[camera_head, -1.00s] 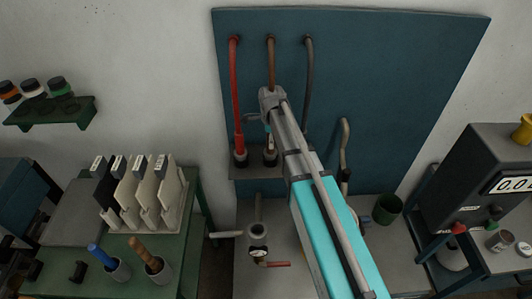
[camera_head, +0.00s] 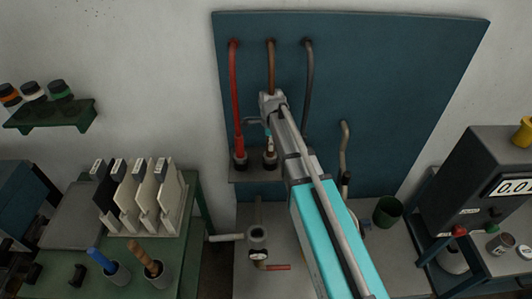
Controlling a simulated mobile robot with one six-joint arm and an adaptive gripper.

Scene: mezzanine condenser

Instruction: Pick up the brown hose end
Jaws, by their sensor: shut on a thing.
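The brown hose (camera_head: 271,55) hangs from the top of the dark blue panel and runs down behind my gripper (camera_head: 268,127). My gripper is shut on the brown hose end, but the arm hides most of the grip. A pale and brown piece (camera_head: 269,151) shows below the gripper, at the right-hand socket on the small shelf (camera_head: 257,179). I cannot tell whether it is clear of the socket. The red hose (camera_head: 236,90) stands in the socket to the left. A grey hose (camera_head: 309,80) hangs to the right, its lower part hidden by my arm.
A beige hose (camera_head: 345,140) hangs at the right of the panel (camera_head: 400,90). Below are a valve with a gauge (camera_head: 258,253) and a green cup (camera_head: 387,211). A green table (camera_head: 195,215) with upright plates stands left, a meter box (camera_head: 480,165) right.

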